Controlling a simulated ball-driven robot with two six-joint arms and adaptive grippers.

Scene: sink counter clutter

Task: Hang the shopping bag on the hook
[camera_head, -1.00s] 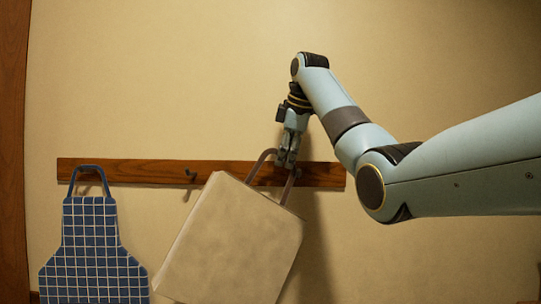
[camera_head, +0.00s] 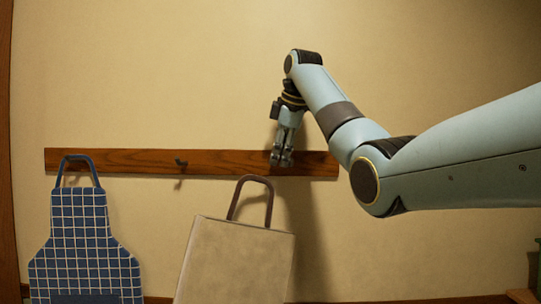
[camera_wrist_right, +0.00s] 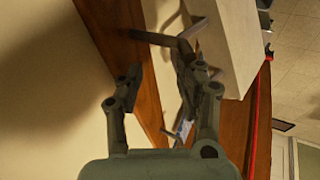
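The tan shopping bag (camera_head: 238,262) is nearly upright below the wooden rail, its brown handle loop (camera_head: 254,181) pointing up. I see no hook through the handle, and what supports the bag is unclear. A bare dark hook (camera_head: 181,163) is on the rail, left of the handle. My right gripper (camera_head: 282,162) is in front of the rail's right part, above and right of the handle and apart from it. In the right wrist view its fingers (camera_wrist_right: 160,78) are spread and empty, with the bag (camera_wrist_right: 228,40) and handle (camera_wrist_right: 160,39) beyond them. My left gripper is not in view.
The wooden rail (camera_head: 225,164) runs across the wall (camera_head: 160,80). A blue checked apron (camera_head: 85,245) hangs at its left end. The wall above the rail is clear.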

